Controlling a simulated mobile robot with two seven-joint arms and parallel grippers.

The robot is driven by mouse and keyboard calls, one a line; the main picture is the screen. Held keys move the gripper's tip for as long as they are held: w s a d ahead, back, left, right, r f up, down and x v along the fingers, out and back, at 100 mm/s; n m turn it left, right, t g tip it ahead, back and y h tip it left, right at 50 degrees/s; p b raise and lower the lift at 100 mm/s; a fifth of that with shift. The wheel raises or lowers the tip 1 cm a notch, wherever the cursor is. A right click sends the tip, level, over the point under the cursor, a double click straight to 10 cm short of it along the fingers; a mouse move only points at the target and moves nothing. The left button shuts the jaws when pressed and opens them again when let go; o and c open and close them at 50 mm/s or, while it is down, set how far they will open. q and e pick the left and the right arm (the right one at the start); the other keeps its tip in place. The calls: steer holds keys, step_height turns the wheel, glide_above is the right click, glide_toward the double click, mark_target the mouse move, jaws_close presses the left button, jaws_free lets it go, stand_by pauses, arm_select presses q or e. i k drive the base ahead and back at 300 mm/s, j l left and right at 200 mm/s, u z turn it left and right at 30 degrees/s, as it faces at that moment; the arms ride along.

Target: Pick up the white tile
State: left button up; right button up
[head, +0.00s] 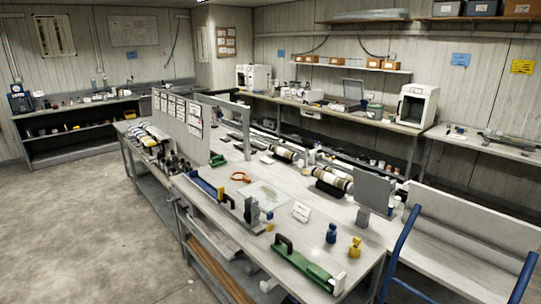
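A small white block-like piece with dark marks (301,211), which looks like the white tile, lies on the grey workbench (285,238) in the head view. It is in the front half of the bench, a little right of the picture's middle. Bare bench surface surrounds it and nothing covers it. Neither of my grippers shows in this view.
A blue piece (331,233) and a yellow piece (355,247) stand right of the white piece. A green tool with a black handle (306,268) lies in front. A grey metal stand (251,212) is to its left. Striped cylinders (333,178) lie behind. A blue-railed cart (400,252) is at right.

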mark_target(268, 161)
steer(key=i, duration=3.55)
steer(key=i+z, duration=0.15)
steer(key=i, duration=0.5)
steer(key=i+j, duration=0.15)
steer(key=i, duration=0.45)
steer(key=i+j+z, duration=0.15)
steer(key=i, duration=0.5)
steer(key=i+j, duration=0.15)
steer(key=i, duration=0.45)
steer(key=i+z, duration=0.05)
